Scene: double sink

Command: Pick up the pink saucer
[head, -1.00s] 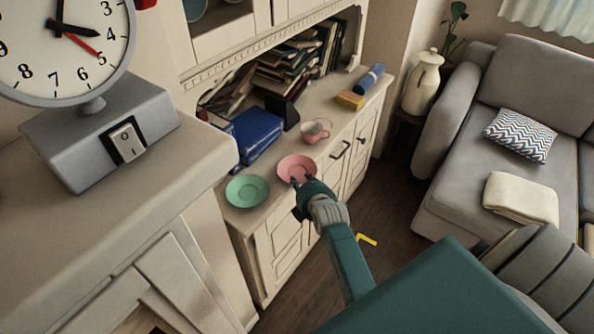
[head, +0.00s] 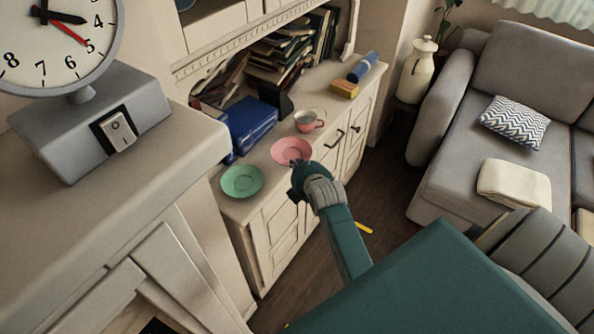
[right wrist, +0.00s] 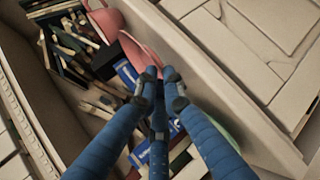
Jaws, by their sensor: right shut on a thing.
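The pink saucer (head: 290,148) is in the head view at the cabinet top, between the green saucer (head: 242,181) and the pink cup (head: 307,121). My right gripper (head: 298,166) is shut on its near rim. In the right wrist view the pink saucer (right wrist: 138,50) shows nearly edge-on at the fingertips (right wrist: 161,84). The fingers cover part of its rim. In the head view it seems slightly raised, but any gap beneath it is hard to see. My left gripper is not in view.
The cabinet top (head: 325,95) also holds a blue binder-like box (head: 250,124), books (head: 275,60), a yellow block (head: 344,89) and a blue roll (head: 363,67). A clock on a grey switch box (head: 95,125) stands on the nearer ledge. A grey sofa (head: 440,125) is at right.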

